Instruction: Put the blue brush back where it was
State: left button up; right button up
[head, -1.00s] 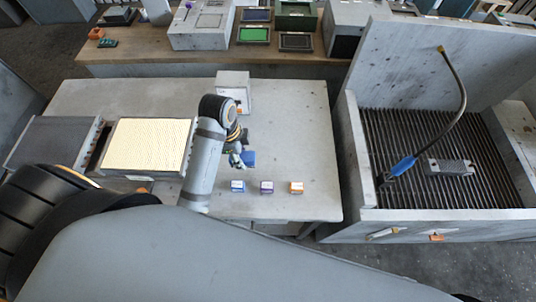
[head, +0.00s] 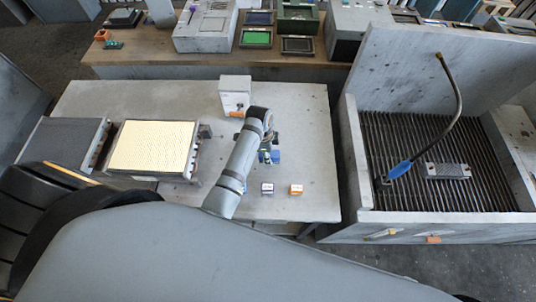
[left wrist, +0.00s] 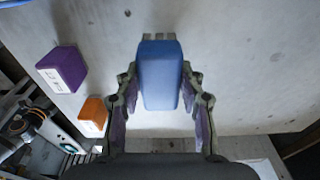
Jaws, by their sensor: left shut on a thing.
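My left gripper (head: 268,150) is over the grey table, right of its middle. It is shut on a blue block-like thing, the blue brush (left wrist: 160,75); no bristles show. In the left wrist view the fingers (left wrist: 160,100) press its two sides. The brush shows as a blue patch (head: 270,157) below the wrist in the head view. Whether it touches the table is unclear. My right gripper is not in view.
A purple-topped box (head: 267,189) and an orange box (head: 296,189) stand near the table's front edge. A white box (head: 235,95) stands behind. A panel (head: 152,147) lies left. A slatted basin (head: 353,190) is right.

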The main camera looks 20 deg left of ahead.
pick_arm(q)
jog(key=shift+f, duration=0.8)
jog(key=o, duration=0.9)
jog(key=shift+f, duration=0.1)
jog(key=shift+c, duration=0.2)
jog(key=o, duration=0.4)
jog(key=shift+c, duration=0.2)
jog(key=r, duration=0.3)
jog(key=a+r+b, duration=0.1)
jog(key=r, duration=0.3)
jog(key=r+b, duration=0.1)
jog(key=r, duration=0.3)
jog(key=shift+s+a, duration=0.15)
jog(key=shift+s+a+r, duration=0.1)
jog(key=shift+r, duration=0.5)
